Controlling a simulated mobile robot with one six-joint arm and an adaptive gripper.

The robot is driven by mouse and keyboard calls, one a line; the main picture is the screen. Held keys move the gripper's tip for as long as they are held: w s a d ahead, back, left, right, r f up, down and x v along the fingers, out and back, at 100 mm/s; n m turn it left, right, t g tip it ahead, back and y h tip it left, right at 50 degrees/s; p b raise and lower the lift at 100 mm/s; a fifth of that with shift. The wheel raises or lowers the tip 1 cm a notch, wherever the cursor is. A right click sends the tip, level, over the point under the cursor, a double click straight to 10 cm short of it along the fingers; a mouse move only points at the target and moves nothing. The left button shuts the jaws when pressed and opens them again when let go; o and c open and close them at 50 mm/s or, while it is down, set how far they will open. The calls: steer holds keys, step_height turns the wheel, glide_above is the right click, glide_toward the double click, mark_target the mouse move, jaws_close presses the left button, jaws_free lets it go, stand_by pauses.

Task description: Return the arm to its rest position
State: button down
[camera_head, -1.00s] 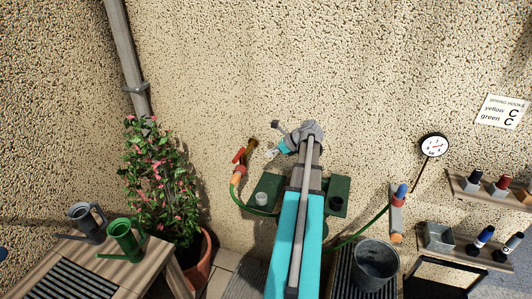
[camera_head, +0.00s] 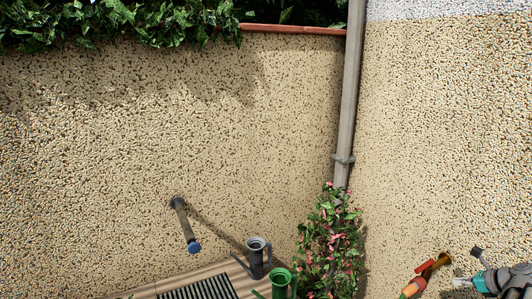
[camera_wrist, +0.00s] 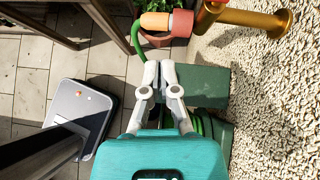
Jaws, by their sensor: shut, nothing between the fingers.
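My gripper (camera_wrist: 159,72) is shut and empty in the wrist view, its two grey fingertips together. It points down over a green box-like holder (camera_wrist: 200,86) beside the pebbled wall. I cannot tell whether the fingertips touch the holder. An orange hose fitting (camera_wrist: 156,22) with a green hose lies just beyond the fingertips, near a brass tap (camera_wrist: 240,14). My fingertips are small there.
A drainpipe (camera_head: 348,100) runs down the wall corner above a pink-flowered plant (camera_head: 332,240). A grey watering can (camera_head: 256,258) and a green one (camera_head: 280,283) stand on a wooden table (camera_head: 150,292). A pipe with a blue end (camera_head: 184,226) juts from the left wall.

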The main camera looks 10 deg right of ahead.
steer(key=w+a+f+n+g+b, duration=0.1)
steer(key=w+a+f+n+g, duration=0.15)
steer(key=a+n, duration=0.45)
steer(key=w+a+f+n+g+b, duration=0.2)
steer(key=w+a+f+n, duration=0.15)
steer(key=a, duration=0.85)
steer(key=w+a+f+n+g+b, duration=0.1)
steer(key=w+a+f+n+g, duration=0.2)
steer(key=a, duration=0.6)
steer(key=s+a+f+n+h+b, duration=0.1)
steer(key=a+f+n+h+b, duration=0.1)
steer(key=a+n, duration=0.6)
steer(key=s+a+f+n+g+h+b, duration=0.1)
steer(key=s+a+f+n+b, duration=0.1)
steer(key=a+n, duration=0.7)
steer(key=shift+a+f+h, duration=0.4)
steer(key=shift+a+f, duration=0.5)
steer(key=shift+a, duration=2.9)
steer(key=shift+g, duration=0.25)
steer(key=shift+d, duration=0.1)
